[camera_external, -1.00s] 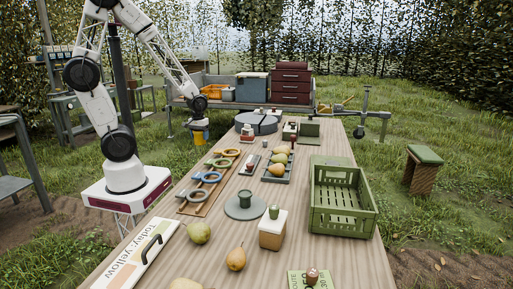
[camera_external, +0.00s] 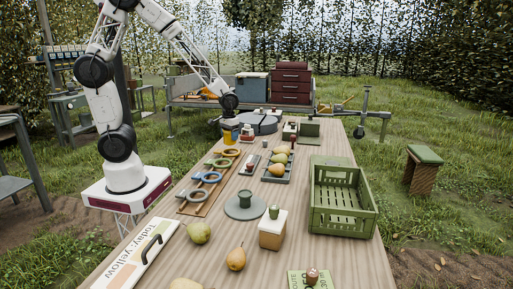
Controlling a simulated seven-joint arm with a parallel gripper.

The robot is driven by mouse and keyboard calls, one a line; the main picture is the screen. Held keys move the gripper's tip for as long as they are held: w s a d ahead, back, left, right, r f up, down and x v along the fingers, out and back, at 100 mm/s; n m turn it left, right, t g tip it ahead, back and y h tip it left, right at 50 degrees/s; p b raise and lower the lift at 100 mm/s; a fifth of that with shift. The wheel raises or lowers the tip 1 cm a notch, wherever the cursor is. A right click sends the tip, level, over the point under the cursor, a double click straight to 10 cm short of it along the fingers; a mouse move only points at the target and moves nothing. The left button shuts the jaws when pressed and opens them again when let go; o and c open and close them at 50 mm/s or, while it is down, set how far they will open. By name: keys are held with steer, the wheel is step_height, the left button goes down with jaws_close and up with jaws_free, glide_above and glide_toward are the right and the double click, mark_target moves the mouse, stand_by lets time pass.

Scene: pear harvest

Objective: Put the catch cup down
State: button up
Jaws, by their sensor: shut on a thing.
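A small yellow cup (camera_external: 229,138), which looks like the catch cup, hangs upright in my gripper (camera_external: 230,123). My gripper is shut on it, at the far left edge of the wooden table. The cup is close to the far end of a wooden rack (camera_external: 186,208) with several coloured rings. I cannot tell whether the cup touches the table. The fingertips are too small to make out clearly.
A dark tray (camera_external: 268,177) of pears lies nearer, right of the rack. A green crate (camera_external: 343,222) stands at the right.

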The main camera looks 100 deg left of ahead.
steer(key=w+d+r+m, duration=0.1)
steer(key=w+d+m, duration=0.2)
steer(key=w+d, duration=0.65)
steer(key=w+d+r+m, duration=0.1)
steer(key=w+d+m, duration=0.35)
steer(key=w, duration=0.75)
steer(key=w+d+m, duration=0.2)
steer(key=w+d, duration=0.5)
steer(key=d, duration=0.6)
steer(key=w+d+m, duration=0.2)
steer(key=w+d, duration=0.5)
steer(key=d, duration=0.6)
steer(key=shift+d+r, duration=0.35)
steer(key=shift+r, duration=0.05)
steer(key=shift+f, duration=0.15)
steer(key=shift+f, duration=3)
steer(key=shift+f, duration=1.9)
